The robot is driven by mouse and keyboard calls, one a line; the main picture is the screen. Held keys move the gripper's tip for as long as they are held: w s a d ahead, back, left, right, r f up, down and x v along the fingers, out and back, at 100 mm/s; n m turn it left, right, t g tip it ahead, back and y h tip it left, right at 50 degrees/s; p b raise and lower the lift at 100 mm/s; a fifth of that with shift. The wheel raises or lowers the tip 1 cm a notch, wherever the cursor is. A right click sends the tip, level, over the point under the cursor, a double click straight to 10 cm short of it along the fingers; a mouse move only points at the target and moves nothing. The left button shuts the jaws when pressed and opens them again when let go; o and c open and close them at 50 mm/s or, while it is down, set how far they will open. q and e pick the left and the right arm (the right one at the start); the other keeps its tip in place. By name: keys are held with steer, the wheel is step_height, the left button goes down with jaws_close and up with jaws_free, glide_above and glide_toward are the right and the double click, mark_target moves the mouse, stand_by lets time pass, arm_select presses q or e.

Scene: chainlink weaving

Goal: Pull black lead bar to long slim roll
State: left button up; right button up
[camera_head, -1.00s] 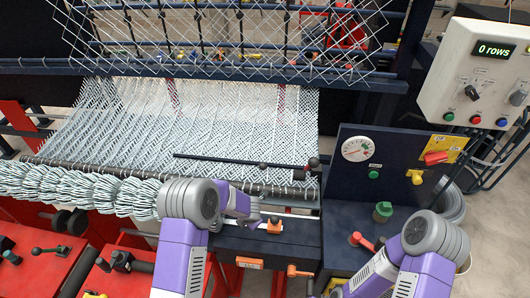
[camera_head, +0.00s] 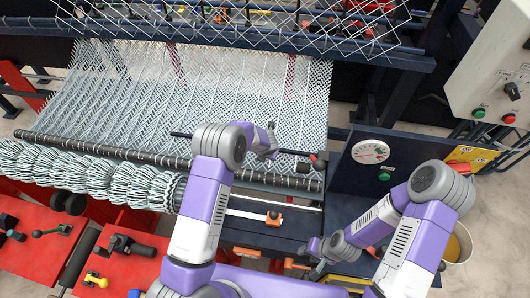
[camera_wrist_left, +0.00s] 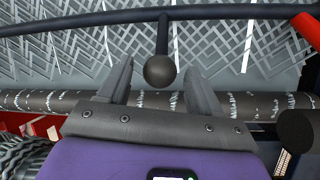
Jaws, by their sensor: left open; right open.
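The black lead bar (camera_head: 183,134) lies across the white woven mesh, partly hidden behind my left arm in the head view. It also spans the top of the left wrist view (camera_wrist_left: 90,21), where a short stem with a round black knob (camera_wrist_left: 159,71) hangs from it. My left gripper (camera_wrist_left: 160,78) is open, with one finger on each side of the knob; I cannot tell whether they touch it. The long slim roll (camera_head: 95,148) is dark and runs below the bar; it also crosses the left wrist view (camera_wrist_left: 60,101). My right gripper (camera_head: 314,246) is open and low, well away from the bar.
A thick bunched mesh roll (camera_head: 90,175) lies in front of the slim roll. A dark panel with a gauge (camera_head: 370,151) stands to the right. An orange-handled tool (camera_head: 272,217) is on the front ledge. Red tables (camera_head: 40,245) are at lower left.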

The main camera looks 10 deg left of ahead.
arm_select(q)
steer(key=shift+x, duration=1.05)
jaws_close()
